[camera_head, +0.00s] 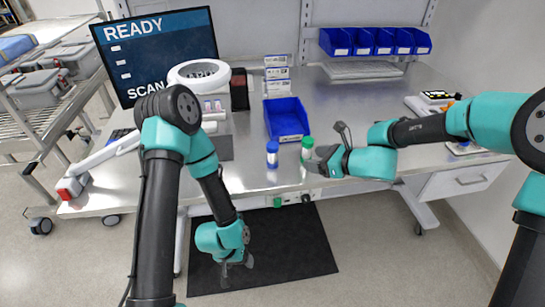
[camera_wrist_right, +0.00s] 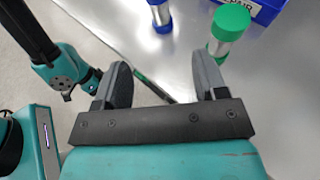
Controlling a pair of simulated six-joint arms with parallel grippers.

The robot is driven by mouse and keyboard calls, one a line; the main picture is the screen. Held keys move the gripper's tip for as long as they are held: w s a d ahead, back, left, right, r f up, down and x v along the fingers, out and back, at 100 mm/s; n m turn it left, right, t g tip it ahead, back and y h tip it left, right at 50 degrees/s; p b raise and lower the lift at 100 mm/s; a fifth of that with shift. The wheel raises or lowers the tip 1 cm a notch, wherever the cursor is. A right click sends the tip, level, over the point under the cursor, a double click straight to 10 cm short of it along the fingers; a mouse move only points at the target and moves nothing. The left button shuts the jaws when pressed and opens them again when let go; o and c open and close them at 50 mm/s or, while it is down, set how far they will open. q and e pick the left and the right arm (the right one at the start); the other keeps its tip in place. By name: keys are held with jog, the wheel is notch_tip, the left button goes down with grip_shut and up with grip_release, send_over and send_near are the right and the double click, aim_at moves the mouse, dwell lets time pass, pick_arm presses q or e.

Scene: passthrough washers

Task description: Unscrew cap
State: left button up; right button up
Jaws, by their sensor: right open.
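A small vial with a green cap (camera_head: 307,144) stands on the metal table near its front edge. In the right wrist view the green cap (camera_wrist_right: 232,20) is just beyond one fingertip. A second vial with a blue cap (camera_head: 272,150) stands to its left; it also shows in the right wrist view (camera_wrist_right: 160,14). My right gripper (camera_head: 318,160) is beside the green-capped vial. In the right wrist view it is open with nothing between its fingers (camera_wrist_right: 160,85). My left gripper (camera_head: 236,270) hangs low in front of the table over the dark mat; its jaws are too small to tell.
A blue bin (camera_head: 287,118) stands behind the vials. A white round machine (camera_head: 200,72) and a monitor (camera_head: 155,50) stand to the left. Small blue bins (camera_head: 375,41) hang on the back wall. A rack with grey boxes (camera_head: 40,88) stands far left. The table right of the blue bin is mostly clear.

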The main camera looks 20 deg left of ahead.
jog(key=shift+f, duration=0.1)
send_near(273, 156)
jog(key=x, duration=0.4)
jog(key=w+x, duration=0.1)
jog(key=x, duration=0.1)
jog(key=shift+w+d+f, duration=0.1)
jog(key=shift+w+f, duration=0.1)
jog(key=shift+f, duration=0.1)
jog(key=shift+f+x, duration=0.1)
jog(key=shift+x, duration=1.2)
jog(key=shift+f+x, duration=0.15)
jog(key=shift+x, duration=1.15)
jog(key=shift+s+d, duration=0.1)
jog(key=shift+s, duration=0.05)
jog(key=c, duration=1.1)
jog(key=shift+f, duration=0.1)
